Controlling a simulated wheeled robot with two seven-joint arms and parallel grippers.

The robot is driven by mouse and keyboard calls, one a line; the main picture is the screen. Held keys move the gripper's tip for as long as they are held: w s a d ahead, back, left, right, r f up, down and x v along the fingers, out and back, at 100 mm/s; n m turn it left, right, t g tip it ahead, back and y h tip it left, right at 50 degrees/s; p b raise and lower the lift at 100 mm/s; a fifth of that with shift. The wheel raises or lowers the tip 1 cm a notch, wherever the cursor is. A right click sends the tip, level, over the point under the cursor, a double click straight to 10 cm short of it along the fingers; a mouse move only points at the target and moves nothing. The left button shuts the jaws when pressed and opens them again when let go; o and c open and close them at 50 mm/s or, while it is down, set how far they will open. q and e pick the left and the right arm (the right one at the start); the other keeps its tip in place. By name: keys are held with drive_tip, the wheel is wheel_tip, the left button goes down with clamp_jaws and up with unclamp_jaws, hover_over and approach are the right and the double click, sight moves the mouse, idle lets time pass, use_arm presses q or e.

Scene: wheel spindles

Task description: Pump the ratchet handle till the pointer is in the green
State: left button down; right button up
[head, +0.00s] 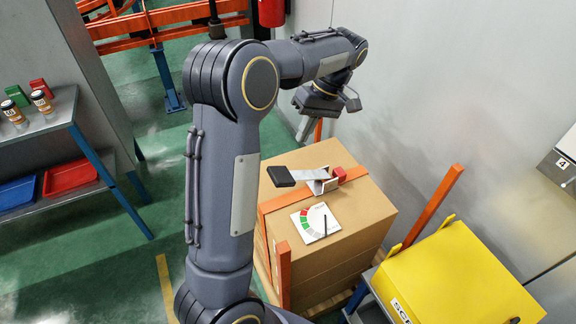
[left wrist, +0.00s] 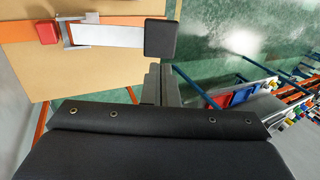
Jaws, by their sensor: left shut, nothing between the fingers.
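The ratchet handle is a pale metal lever with a black grip (head: 281,177), lying over a cardboard box (head: 345,215) at its bracket on an orange strap (head: 283,200). The black grip (left wrist: 161,38) also shows in the left wrist view. A white gauge card (head: 311,235) on the box has red, green and grey segments in an arc. Its dark pointer (head: 325,225) stands at the right, grey side, away from the green. My left gripper (head: 303,138) is shut and empty, above and behind the box, apart from the handle. In the left wrist view its fingers (left wrist: 157,84) are below the grip. My right gripper is out of view.
A red block (head: 339,173) sits by the ratchet bracket. Orange posts (head: 285,275) stand around the box. A yellow bin (head: 455,275) is at the right front, a wall behind it. A shelf with red (head: 70,177) and blue trays is at the left.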

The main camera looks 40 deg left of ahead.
sight(283, 175)
use_arm(q)
drive_tip(key=x, duration=1.1)
drive_tip(key=shift+s, duration=0.1)
